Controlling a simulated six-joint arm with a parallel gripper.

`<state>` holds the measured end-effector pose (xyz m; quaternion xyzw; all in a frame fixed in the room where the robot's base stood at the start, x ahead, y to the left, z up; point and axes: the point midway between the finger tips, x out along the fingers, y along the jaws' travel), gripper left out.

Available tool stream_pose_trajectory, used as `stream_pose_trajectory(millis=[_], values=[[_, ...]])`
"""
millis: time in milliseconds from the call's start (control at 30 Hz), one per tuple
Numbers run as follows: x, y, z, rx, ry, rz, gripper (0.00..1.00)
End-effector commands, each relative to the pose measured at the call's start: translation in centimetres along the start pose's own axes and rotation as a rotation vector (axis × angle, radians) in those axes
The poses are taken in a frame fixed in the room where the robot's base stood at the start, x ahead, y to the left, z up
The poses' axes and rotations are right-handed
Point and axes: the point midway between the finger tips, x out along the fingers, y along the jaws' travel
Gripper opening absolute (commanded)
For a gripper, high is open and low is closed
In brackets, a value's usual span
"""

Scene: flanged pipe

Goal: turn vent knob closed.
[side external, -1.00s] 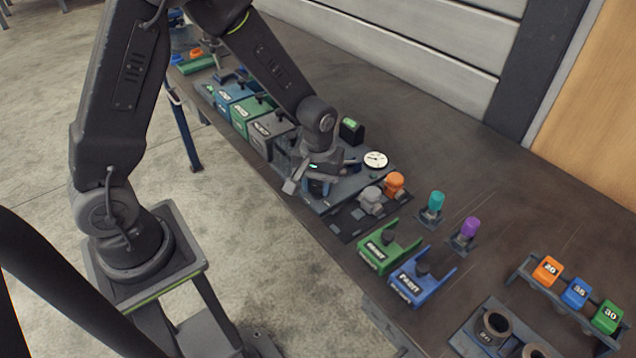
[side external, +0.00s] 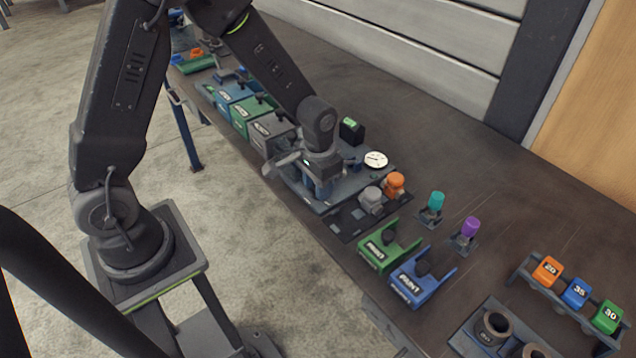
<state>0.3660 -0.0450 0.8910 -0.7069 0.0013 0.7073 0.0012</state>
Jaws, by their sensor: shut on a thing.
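My gripper (side external: 318,188) points down over the grey fixture plate (side external: 345,197) near the middle of the bench. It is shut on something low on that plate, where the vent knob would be. The knob itself is hidden by the gripper body, so I cannot tell its angle. A round white dial gauge (side external: 376,160) sits on the plate just right of the gripper. A small black box with a green display (side external: 351,130) stands behind it.
An orange-capped part (side external: 393,184) and a grey part (side external: 371,200) stand close right of the gripper. Green (side external: 378,255) and blue (side external: 410,288) holders lie nearer. Several labelled boxes, one of them grey (side external: 270,134), stand to the left.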

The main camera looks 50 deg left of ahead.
Motion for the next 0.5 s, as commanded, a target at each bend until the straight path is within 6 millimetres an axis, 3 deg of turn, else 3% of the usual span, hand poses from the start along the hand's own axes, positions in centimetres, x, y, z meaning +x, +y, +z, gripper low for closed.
stream_pose_trajectory(millis=[433, 467, 500], values=[[-0.07, -0.02, -0.11, 0.015, 0.004, -0.001, 0.10], [-0.06, -0.02, -0.11, 0.015, 0.004, -0.001, 0.35], [-0.06, -0.02, -0.10, 0.015, 0.004, -0.001, 0.39]])
